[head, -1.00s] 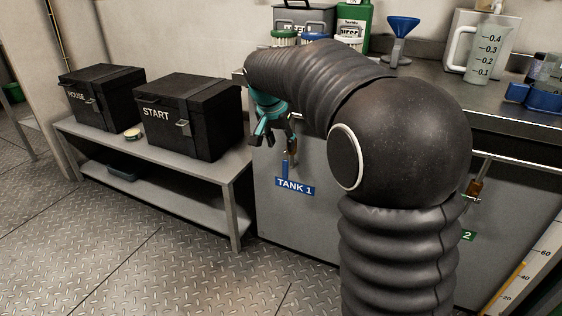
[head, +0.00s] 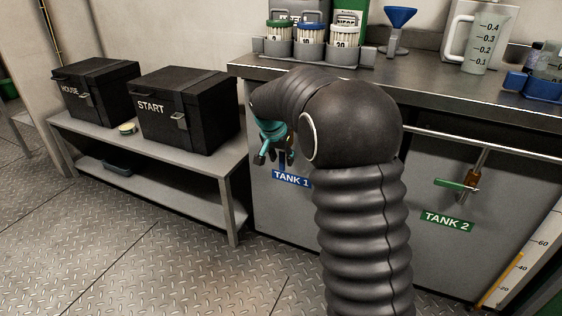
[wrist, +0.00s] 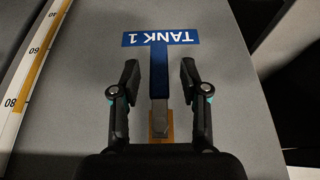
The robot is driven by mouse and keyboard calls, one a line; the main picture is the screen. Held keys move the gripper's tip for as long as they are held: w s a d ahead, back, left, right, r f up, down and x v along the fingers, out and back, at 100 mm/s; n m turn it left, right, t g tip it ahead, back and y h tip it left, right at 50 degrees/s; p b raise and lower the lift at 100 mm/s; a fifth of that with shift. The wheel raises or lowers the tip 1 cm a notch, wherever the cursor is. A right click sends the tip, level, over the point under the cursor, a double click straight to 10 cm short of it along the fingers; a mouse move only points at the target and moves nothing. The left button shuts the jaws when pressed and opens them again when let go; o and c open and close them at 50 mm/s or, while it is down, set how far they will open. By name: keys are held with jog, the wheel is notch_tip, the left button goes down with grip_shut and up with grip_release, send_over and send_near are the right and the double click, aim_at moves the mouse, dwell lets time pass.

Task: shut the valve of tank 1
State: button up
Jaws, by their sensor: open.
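The tank 1 valve has a blue lever (wrist: 159,75) that hangs straight down toward the blue TANK 1 label (head: 290,179). The wrist view shows the label (wrist: 160,38) upside down. The lever's metal root and brass body (wrist: 158,125) show nearer my palm. My gripper (wrist: 159,72) is open, with one black finger on each side of the lever and a visible gap on both sides. In the head view my gripper (head: 275,158) is at the tank front just above the label, and it and my arm hide most of the valve.
The tank 2 valve has a green lever (head: 455,185) lying crosswise, above the green TANK 2 label (head: 446,221). A bench top (head: 440,95) overhangs the tank fronts. A low shelf (head: 205,165) with black START (head: 185,112) and HOUSE (head: 98,90) boxes stands left.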

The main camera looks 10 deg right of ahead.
jog(key=shift+w+d+f, duration=0.15)
jog(key=shift+w+f, duration=0.05)
jog(key=shift+f, duration=0.45)
grip_shut()
